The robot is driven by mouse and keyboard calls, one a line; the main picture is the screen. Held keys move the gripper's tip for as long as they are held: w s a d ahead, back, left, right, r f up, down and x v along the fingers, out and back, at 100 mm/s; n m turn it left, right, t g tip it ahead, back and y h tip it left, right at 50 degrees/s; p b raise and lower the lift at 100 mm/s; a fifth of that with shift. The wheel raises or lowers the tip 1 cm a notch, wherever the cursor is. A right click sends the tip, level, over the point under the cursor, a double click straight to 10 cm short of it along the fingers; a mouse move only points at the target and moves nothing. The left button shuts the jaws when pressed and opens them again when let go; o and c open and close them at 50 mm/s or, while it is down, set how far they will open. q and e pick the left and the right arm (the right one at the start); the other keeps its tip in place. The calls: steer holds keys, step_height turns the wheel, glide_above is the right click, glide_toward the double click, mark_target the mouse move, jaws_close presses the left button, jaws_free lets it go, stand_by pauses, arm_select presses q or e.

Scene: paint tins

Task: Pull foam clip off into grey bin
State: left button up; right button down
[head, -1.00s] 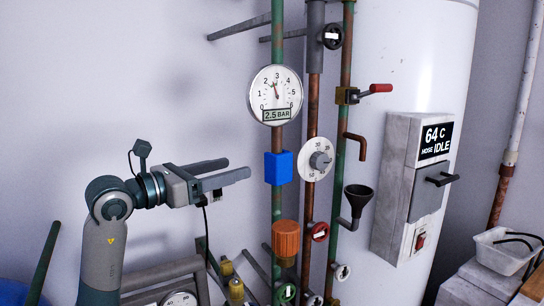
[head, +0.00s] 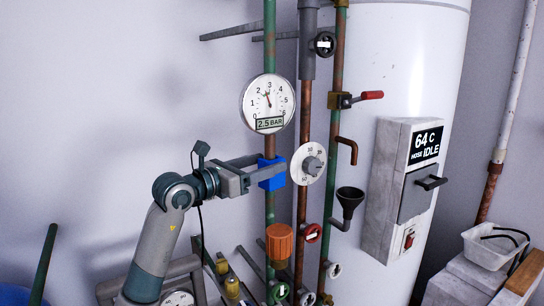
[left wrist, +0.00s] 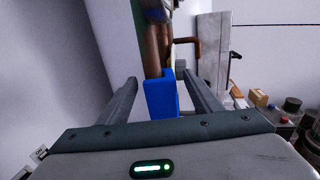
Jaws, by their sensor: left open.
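The foam clip (head: 273,184) is a blue block on the green vertical pipe (head: 270,210), below the round pressure gauge. My left gripper (head: 268,168) is open at the clip, and its near finger crosses in front of it. In the left wrist view the clip (left wrist: 160,98) stands between the two spread fingers of my left gripper (left wrist: 163,92), with a gap on each side. The clip is still on the pipe. I see no container that I can surely call the grey bin. My right gripper is not in view.
The pressure gauge (head: 268,104) is just above the clip and a white dial (head: 309,163) is close to its right. An orange cap (head: 279,241) is below. A pale tray with dark cables (head: 484,250) stands at the right.

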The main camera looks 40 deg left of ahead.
arm_select(q)
steer(key=shift+w+r, duration=0.1)
steer(key=shift+w, duration=0.55)
steer(key=shift+w+d+p, duration=0.15)
steer(key=shift+w+p, duration=0.25)
steer(key=shift+w, duration=0.4)
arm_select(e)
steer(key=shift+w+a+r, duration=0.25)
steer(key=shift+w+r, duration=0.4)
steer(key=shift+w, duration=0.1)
arm_select(q)
steer(key=shift+c, duration=0.7)
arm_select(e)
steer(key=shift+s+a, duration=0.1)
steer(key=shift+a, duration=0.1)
arm_select(q)
jaws_close()
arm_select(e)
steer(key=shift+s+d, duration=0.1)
arm_select(q)
steer(key=shift+d+f, duration=0.1)
steer(key=shift+f, duration=0.1)
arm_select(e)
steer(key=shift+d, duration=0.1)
